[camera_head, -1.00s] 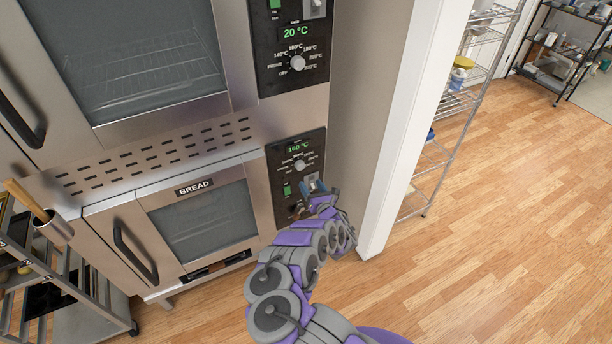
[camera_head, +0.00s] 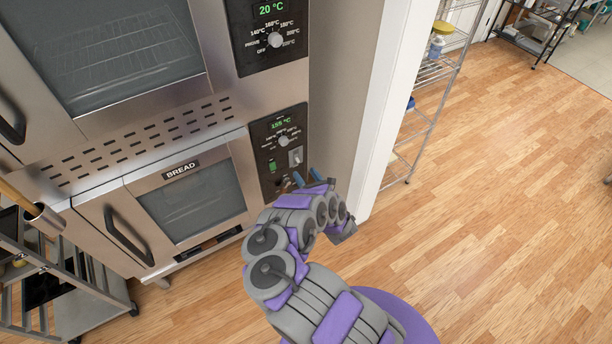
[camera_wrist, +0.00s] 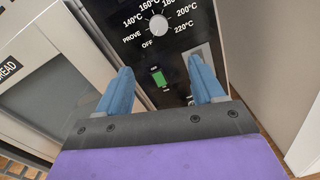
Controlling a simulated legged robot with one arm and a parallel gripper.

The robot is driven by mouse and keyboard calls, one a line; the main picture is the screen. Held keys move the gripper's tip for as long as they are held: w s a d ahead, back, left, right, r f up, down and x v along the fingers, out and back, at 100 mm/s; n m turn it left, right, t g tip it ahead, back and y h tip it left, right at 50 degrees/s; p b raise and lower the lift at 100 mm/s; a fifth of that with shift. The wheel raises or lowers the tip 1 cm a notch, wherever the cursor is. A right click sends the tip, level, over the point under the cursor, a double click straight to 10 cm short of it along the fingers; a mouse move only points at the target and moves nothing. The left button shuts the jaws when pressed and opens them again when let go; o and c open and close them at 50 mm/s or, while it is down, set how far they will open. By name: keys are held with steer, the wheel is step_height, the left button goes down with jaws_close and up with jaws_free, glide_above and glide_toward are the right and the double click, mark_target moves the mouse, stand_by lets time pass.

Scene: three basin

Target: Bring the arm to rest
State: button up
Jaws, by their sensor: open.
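My gripper (camera_head: 318,177) is open and empty, with its blue fingers in front of the lower oven's control panel (camera_head: 281,150). In the wrist view my gripper (camera_wrist: 163,92) has its two blue fingers spread apart, with a lit green switch (camera_wrist: 158,77) showing between them. The temperature knob (camera_wrist: 158,26) is above the fingers, and a grey switch plate (camera_wrist: 204,62) is partly behind the right finger. The panel display (camera_head: 282,124) appears to read 155 °C. My arm is bent and reaches up from the bottom of the head view.
The lower oven's door (camera_head: 197,204), labelled BREAD, is shut. A rack cart (camera_head: 70,290) stands at lower left. A white door frame (camera_head: 388,110) and wire shelf (camera_head: 430,75) are right of the ovens. Wooden floor (camera_head: 500,220) is clear at right.

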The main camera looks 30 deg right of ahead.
stand_by(0.3)
